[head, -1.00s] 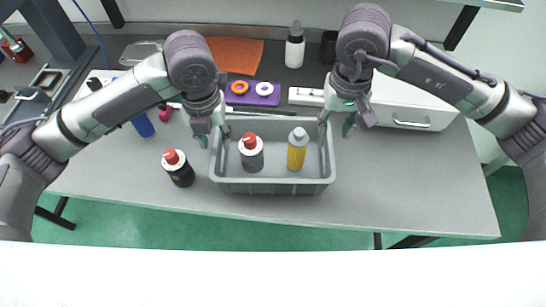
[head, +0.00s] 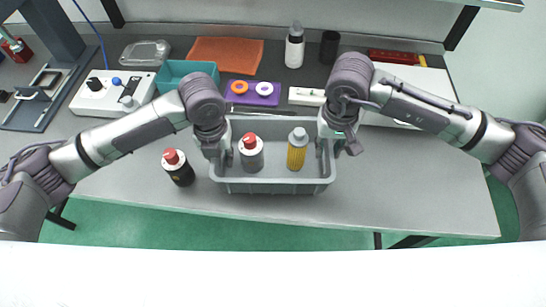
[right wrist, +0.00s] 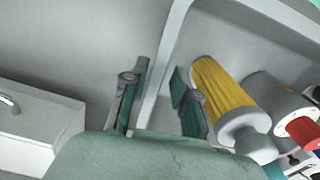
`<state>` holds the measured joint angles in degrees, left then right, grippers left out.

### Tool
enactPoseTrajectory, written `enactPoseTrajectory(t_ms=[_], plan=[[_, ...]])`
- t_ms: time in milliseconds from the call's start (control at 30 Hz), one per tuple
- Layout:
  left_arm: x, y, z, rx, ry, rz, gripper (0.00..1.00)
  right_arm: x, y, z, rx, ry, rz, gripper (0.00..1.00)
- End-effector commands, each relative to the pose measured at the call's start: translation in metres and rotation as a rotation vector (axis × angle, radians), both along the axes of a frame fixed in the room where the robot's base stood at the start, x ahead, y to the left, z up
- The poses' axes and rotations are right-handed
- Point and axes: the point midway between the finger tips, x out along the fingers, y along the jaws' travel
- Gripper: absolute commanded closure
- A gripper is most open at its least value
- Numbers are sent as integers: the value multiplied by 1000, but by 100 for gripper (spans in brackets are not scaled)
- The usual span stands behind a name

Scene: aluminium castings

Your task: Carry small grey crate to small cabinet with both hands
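My right gripper (head: 330,148) is at the right wall. In the right wrist view its fingers (right wrist: 158,102) stand apart on either side of the crate wall (right wrist: 165,65). The white small cabinet (head: 425,84) is at the back right, partly hidden by my right arm; its handle side also shows in the right wrist view (right wrist: 35,125).
Another red-capped bottle (head: 178,168) stands just left of the crate. Behind the crate are a purple holder (head: 253,98), a teal bin (head: 172,78), an orange mat (head: 225,54), a white bottle (head: 295,48) and a black cup (head: 329,46). The table's front right is clear.

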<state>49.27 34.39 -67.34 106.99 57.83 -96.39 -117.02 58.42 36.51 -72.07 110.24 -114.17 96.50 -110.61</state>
Motion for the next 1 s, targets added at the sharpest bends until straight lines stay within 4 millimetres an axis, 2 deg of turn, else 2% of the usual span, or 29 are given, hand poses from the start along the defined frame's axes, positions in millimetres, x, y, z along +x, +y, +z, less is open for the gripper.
enactPoseTrajectory(t_ms=[33, 133, 667, 1000], plan=[[0, 0, 0, 0, 0, 0, 85, 0, 0, 0, 0, 0, 0, 85], [0, 0, 0, 0, 0, 0, 100, 0, 0, 0, 0, 0, 0, 100], [0, 0, 4, -1, -2, 0, 100, 1, 0, 4, 1, -2, 0, 100], [0, 0, 35, -1, -1, 0, 100, 1, 0, 35, 1, -2, 0, 100]])
